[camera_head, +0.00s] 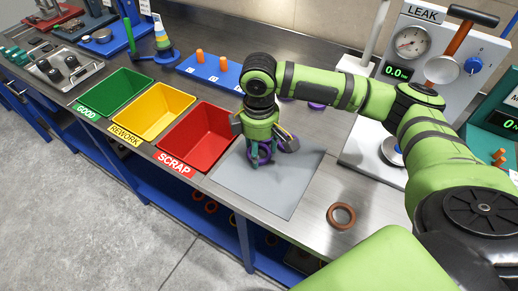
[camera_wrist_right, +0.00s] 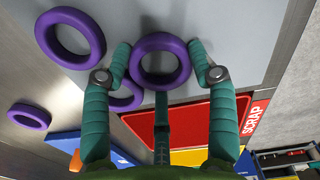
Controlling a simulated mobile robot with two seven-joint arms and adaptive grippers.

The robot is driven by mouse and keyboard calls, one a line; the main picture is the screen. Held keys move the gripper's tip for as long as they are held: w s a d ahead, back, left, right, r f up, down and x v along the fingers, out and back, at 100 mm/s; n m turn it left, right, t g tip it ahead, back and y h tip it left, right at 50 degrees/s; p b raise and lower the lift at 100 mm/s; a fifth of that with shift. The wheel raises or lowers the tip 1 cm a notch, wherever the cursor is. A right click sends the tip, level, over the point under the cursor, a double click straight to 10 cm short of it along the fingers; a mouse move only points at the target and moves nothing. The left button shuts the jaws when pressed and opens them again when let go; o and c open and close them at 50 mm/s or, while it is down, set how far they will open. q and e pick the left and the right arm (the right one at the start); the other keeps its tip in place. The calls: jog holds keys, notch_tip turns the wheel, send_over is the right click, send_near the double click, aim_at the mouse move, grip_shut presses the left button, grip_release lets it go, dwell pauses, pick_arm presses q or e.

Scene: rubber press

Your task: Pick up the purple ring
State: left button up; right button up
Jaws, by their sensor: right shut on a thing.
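Several purple rings are in view. My right gripper (camera_head: 262,156) points down over the grey mat (camera_head: 265,190), with its fingers shut on a purple ring (camera_head: 266,160). In the right wrist view this ring (camera_wrist_right: 160,40) sits between the two fingertips (camera_wrist_right: 162,62), touched from both sides. I cannot tell whether it is clear of the mat. A second purple ring (camera_wrist_right: 98,28) lies beside it, a third (camera_wrist_right: 22,108) lies farther off, and another (camera_wrist_right: 130,98) is partly hidden behind a finger. My left gripper is out of view.
The red SCRAP bin (camera_head: 200,135) is left of the mat, then the yellow REWORK bin (camera_head: 155,110) and green GOOD bin (camera_head: 115,93). A brown ring (camera_head: 331,218) lies on the bench at the right. The leak tester (camera_head: 430,70) and a blue peg board (camera_head: 215,75) stand behind.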

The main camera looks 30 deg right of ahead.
jog(key=r, duration=0.4)
jog(key=shift+s+a+r+b, duration=0.1)
jog(key=shift+s+a+b, duration=0.05)
jog(key=shift+s+b, duration=0.2)
jog(key=s+a+r, duration=0.2)
jog(key=s+r, duration=0.4)
jog(key=s, duration=0.4)
jog(key=shift+s+r, duration=0.3)
jog(key=shift+s, duration=0.1)
